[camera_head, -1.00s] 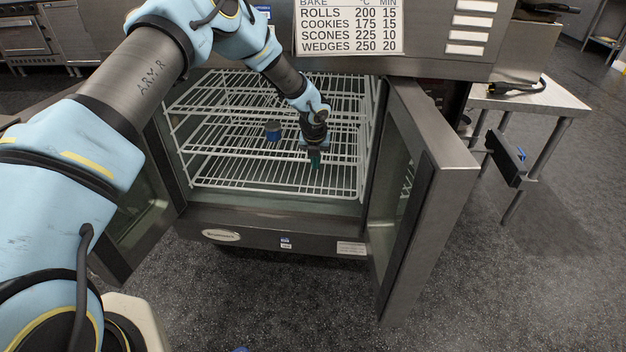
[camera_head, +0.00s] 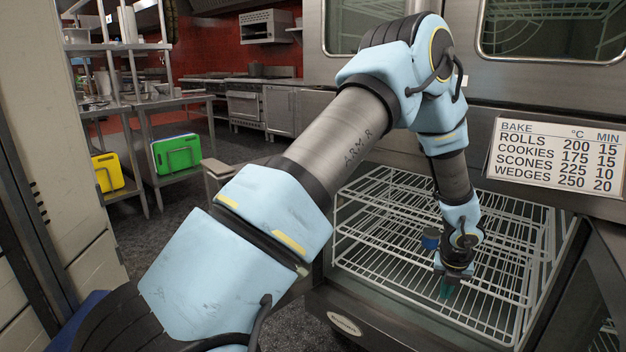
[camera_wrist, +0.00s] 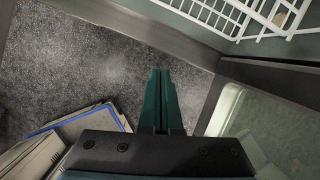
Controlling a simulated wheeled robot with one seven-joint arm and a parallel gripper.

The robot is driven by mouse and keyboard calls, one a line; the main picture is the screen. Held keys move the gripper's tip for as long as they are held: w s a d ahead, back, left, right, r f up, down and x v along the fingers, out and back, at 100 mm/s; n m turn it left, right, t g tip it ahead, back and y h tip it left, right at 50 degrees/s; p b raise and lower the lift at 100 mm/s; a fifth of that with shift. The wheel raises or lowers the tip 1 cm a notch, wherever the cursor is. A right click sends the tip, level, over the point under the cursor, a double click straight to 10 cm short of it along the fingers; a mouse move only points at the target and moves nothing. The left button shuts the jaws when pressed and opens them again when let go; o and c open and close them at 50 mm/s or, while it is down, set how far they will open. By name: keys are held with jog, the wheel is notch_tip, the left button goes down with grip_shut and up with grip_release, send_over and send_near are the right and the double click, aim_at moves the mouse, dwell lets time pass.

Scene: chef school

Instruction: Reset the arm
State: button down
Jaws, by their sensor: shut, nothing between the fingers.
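My gripper (camera_head: 446,289) hangs at the end of my arm, in front of and over the wire racks of the open cabinet in the head view. In the wrist view my gripper (camera_wrist: 160,75) shows two green fingers pressed together with nothing between them. Below them in that view are the speckled floor and the cabinet's front edge. My arm reaches across the head view from lower left, bends high at the upper middle and drops down to the gripper.
The white wire racks (camera_head: 400,262) are close behind my gripper. A bake chart (camera_head: 556,158) hangs above. An open door (camera_wrist: 262,128) stands at the right. Steel tables with a yellow board (camera_head: 108,172) and a green board (camera_head: 177,154) stand at the left. Grey floor (camera_wrist: 95,60) is free between.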

jog(key=w+a+r+n+y+p, duration=0.1)
jog(key=w+a+r+n+p, duration=0.2)
jog(key=a+r+n, duration=0.85)
jog(key=w+a+r+n+y+p, duration=0.1)
jog(key=w+a+r+n+p, duration=0.1)
jog(key=a+r+n, duration=0.9)
jog(key=s+a+r+n+p, duration=0.1)
jog(key=s+a+r+n, duration=0.1)
jog(key=a+n, duration=0.3)
jog(key=s+a+r+n+p, duration=0.2)
jog(key=s+a+n, duration=0.3)
jog(key=a, duration=0.3)
jog(key=s+a+r+n+g+p, duration=0.1)
jog(key=s+a+r+n, duration=0.2)
jog(key=a+n, duration=0.4)
jog(key=shift+s+a+p, duration=0.25)
jog(key=shift+a+p, duration=0.05)
jog(key=shift+a, duration=0.05)
